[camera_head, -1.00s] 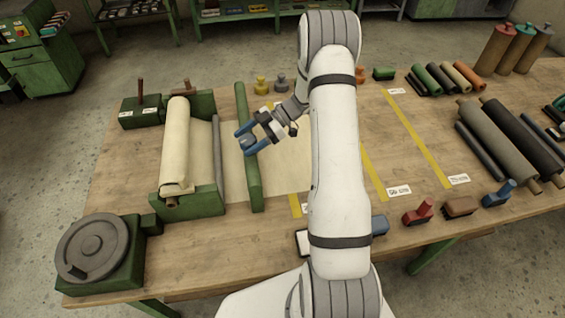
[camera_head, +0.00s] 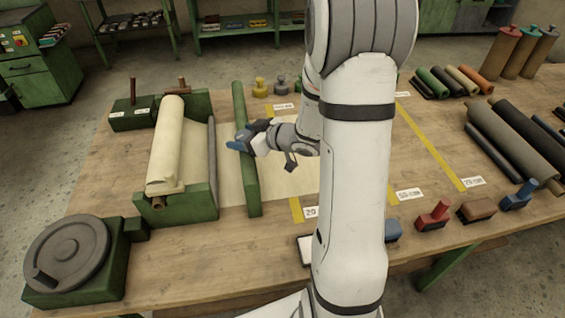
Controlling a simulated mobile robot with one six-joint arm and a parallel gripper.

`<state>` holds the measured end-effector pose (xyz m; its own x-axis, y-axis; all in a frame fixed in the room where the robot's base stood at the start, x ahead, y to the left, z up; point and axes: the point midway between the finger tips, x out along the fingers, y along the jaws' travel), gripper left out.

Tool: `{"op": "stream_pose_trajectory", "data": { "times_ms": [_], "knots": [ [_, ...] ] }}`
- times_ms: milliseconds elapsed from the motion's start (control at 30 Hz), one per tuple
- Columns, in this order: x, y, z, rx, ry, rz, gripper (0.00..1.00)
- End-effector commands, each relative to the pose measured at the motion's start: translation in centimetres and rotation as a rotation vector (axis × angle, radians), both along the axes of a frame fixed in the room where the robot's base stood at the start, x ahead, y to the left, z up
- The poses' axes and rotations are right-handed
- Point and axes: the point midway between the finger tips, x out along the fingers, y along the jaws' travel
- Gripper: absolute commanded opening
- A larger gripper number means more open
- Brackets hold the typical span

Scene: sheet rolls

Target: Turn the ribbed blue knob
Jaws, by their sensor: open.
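I cannot make out a ribbed blue knob for certain; one at the bar would be covered by the fingers. A cream roll (camera_head: 168,145) lies in the green stand (camera_head: 200,205), with a pale sheet (camera_head: 285,182) running right under the bar.
A grey handwheel (camera_head: 66,255) on a green block stands front left. Yellow (camera_head: 260,88) and grey (camera_head: 280,86) knob-shaped pieces stand behind the sheet. Blue (camera_head: 519,195), red (camera_head: 434,216) and brown (camera_head: 476,209) pieces line the front right edge. Dark rolls (camera_head: 515,140) lie at right.

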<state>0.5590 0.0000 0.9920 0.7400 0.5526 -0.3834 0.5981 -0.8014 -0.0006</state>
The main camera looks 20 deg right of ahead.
Motion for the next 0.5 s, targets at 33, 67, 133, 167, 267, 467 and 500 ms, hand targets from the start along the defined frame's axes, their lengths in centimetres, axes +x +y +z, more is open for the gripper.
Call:
{"op": "stream_pose_trajectory", "data": {
  "times_ms": [33, 67, 133, 167, 267, 467, 500],
  "knots": [
    [-0.4, -0.4, 0.2, -0.001, -0.004, -0.018, 0.68],
    [-0.9, -0.9, 0.6, -0.002, -0.002, -0.017, 0.68],
    [-2.0, -1.7, 1.2, -0.001, -0.003, -0.016, 0.68],
    [-2.4, -2.0, 1.5, -0.001, -0.003, -0.015, 0.68],
    [-4.0, -3.1, 2.2, -0.002, -0.004, -0.016, 0.68],
    [-5.2, -4.7, 4.1, -0.055, -0.007, -0.056, 0.68],
    [-4.9, -5.0, 4.5, -0.082, -0.006, -0.085, 0.68]
  ]
}}
